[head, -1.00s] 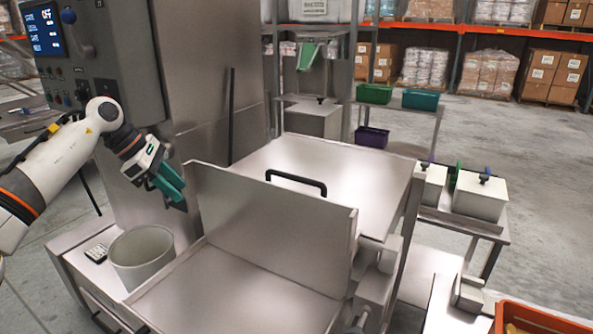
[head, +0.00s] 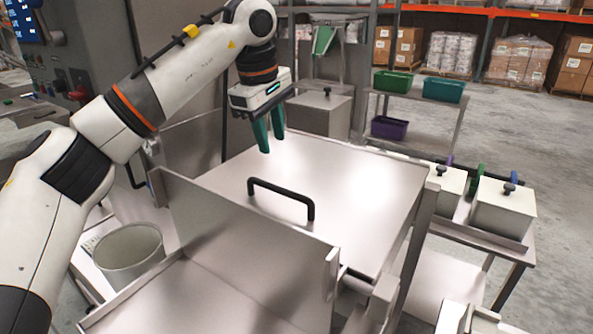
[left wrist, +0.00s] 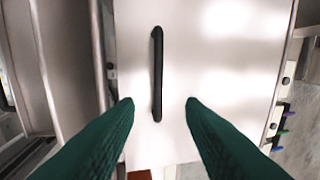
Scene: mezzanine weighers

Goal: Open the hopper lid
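The hopper lid (head: 335,175) is a flat steel panel, lying shut on the hopper. Its black bar handle (head: 282,196) stands up near the edge closest to me. My left gripper (head: 266,145) points down above the far left part of the lid, beyond the handle. Its green fingers are open with nothing between them. In the left wrist view the handle (left wrist: 157,75) runs upright over the bare lid (left wrist: 215,60), ahead of and between the fingertips (left wrist: 158,104).
A steel upright panel (head: 235,230) stands in front of the lid. A pale bucket (head: 128,255) is at the left. A side table with lidded white boxes (head: 503,208) is on the right. A rack with green and purple bins (head: 388,128) stands behind.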

